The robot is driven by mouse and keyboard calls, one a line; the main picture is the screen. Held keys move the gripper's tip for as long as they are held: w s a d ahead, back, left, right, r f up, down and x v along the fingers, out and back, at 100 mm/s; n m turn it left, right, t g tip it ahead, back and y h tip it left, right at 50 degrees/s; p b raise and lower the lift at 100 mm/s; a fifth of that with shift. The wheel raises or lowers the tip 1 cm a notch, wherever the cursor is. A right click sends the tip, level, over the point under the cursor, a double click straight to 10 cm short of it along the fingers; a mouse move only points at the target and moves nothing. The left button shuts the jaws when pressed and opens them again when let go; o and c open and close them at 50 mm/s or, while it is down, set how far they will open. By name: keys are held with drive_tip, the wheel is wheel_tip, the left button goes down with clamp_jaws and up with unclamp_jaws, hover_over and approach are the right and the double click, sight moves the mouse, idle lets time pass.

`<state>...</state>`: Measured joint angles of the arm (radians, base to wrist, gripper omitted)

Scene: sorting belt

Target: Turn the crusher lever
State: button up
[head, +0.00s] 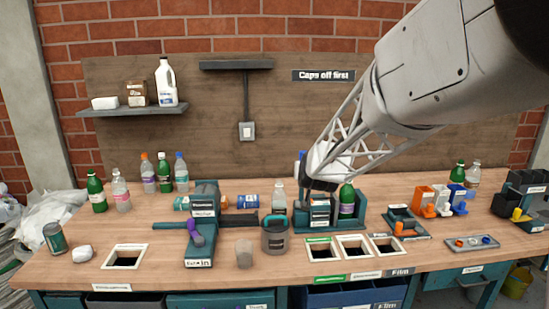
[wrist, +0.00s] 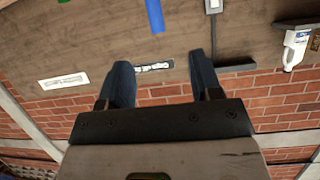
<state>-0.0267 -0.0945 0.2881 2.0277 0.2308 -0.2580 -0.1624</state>
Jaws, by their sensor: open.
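The crusher (head: 203,200) is a teal machine at the left centre of the bench in the head view. Its lever appears to be the purple handle (head: 195,233) on its front, which hangs tilted. In the wrist view my gripper (wrist: 160,60) is open and empty, its two blue-grey fingers apart and facing the back board. In the head view my arm reaches in from the upper right. Its end is over the bench's middle, right of the crusher and apart from the lever. The fingers are hard to make out there. The wrist view does not show the crusher.
A teal rack (head: 361,215) lies below my arm's end. Square openings, one at front left (head: 125,244), cut the bench.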

sight(303, 156)
drive_tip(key=w+d+f+m+t+h, duration=0.1)
drive_tip(key=w+f+t+h, duration=0.2)
drive_tip(key=w, duration=1.2)
drive_tip(key=shift+d+f+t, duration=0.15)
drive_tip(key=shift+f+t, duration=0.45)
drive_tip(key=shift+f, duration=0.2)
drive_tip(key=shift+w, duration=0.15)
drive_tip(key=shift+w+d, duration=0.25)
drive_tip(key=shift+w, duration=1)
drive_tip(key=shift+w+d, duration=0.25)
drive_tip(key=shift+w, duration=0.95)
drive_tip(key=shift+w+d, duration=0.25)
drive_tip(key=shift+w, duration=1)
clamp_jaws()
